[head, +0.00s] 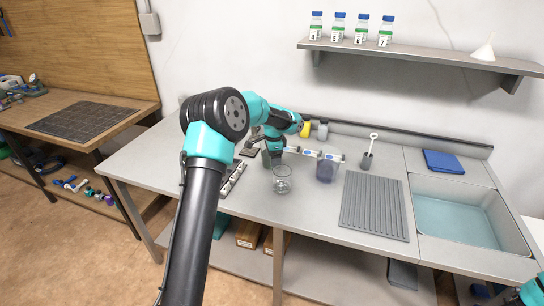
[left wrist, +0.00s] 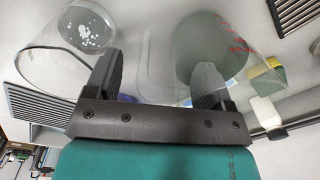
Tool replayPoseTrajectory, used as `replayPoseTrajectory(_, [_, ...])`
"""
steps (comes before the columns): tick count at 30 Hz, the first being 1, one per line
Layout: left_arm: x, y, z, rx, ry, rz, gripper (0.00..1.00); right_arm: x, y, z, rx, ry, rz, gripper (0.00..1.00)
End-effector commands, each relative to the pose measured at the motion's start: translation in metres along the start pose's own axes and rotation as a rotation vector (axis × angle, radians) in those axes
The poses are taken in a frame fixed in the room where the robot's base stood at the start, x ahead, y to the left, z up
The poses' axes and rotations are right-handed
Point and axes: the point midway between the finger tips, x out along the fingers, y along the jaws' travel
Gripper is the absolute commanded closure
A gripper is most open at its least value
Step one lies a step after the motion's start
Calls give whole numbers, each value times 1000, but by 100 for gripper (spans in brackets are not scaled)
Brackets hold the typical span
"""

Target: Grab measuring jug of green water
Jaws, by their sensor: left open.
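In the left wrist view a clear measuring jug with red markings (left wrist: 238,42) holds grey-green liquid. My left gripper (left wrist: 157,72) is open, with one finger overlapping the jug's liquid in the picture and the other left of it. Clear wall shows between the fingers; I cannot tell whether they touch it. In the head view my left gripper (head: 272,158) points down over the table and largely hides what is behind it. A teal part of my right arm shows in the bottom right corner; its jaws are not clear.
A clear beaker (head: 282,181) stands just in front of the left gripper. A container of purplish liquid (head: 326,170) stands to the right. A ribbed grey mat (head: 374,205) and a sink (head: 470,218) lie further right. A shelf (head: 420,54) holds several bottles.

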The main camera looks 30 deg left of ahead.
Motion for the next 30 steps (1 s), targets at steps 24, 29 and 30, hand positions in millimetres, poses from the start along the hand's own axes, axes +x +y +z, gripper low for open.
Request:
replayPoseTrajectory(24, [6,0,0,0,0,0,47,0,0,0,0,0,0,57])
replayPoseTrajectory(29, [6,0,0,0,0,0,62,0,0,0,0,0,0,57])
replayPoseTrajectory(30, [6,0,0,0,0,0,66,0,0,0,0,0,0,57])
